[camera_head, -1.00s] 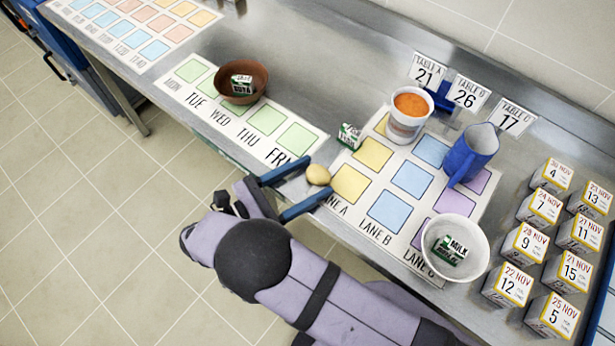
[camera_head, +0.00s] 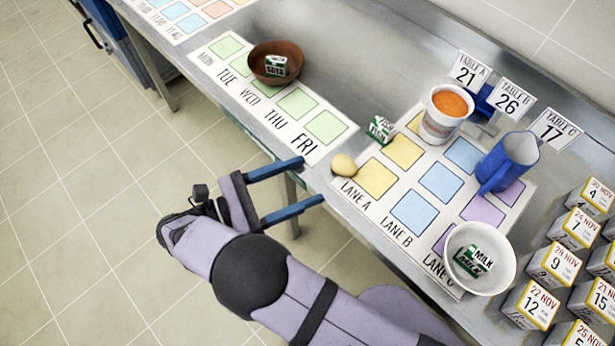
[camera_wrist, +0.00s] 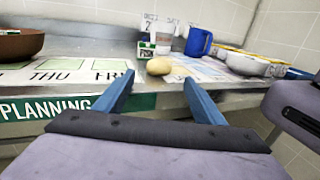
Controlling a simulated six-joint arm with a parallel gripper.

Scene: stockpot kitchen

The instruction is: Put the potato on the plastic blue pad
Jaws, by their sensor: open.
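The potato (camera_head: 343,164) is a small, pale tan lump on the metal counter by the Lane A corner of the lane sheet. My gripper (camera_head: 312,180) is open and empty at the counter's front edge, its two blue fingers pointing toward the potato with the tips short of it. In the wrist view the potato (camera_wrist: 160,67) lies beyond and between the fingertips. A flat dark-blue piece (camera_head: 484,100) at the back is partly hidden by the orange-filled tub; I cannot tell if it is the pad. The lane sheet also has light-blue squares (camera_head: 439,183).
A small green-and-white carton (camera_head: 379,129) stands just behind the potato. A tub of orange food (camera_head: 446,113), a blue jug (camera_head: 507,162) and a white bowl (camera_head: 480,257) holding a milk carton are on the lane sheet (camera_head: 380,212). A brown bowl (camera_head: 275,62) stands on the weekday sheet.

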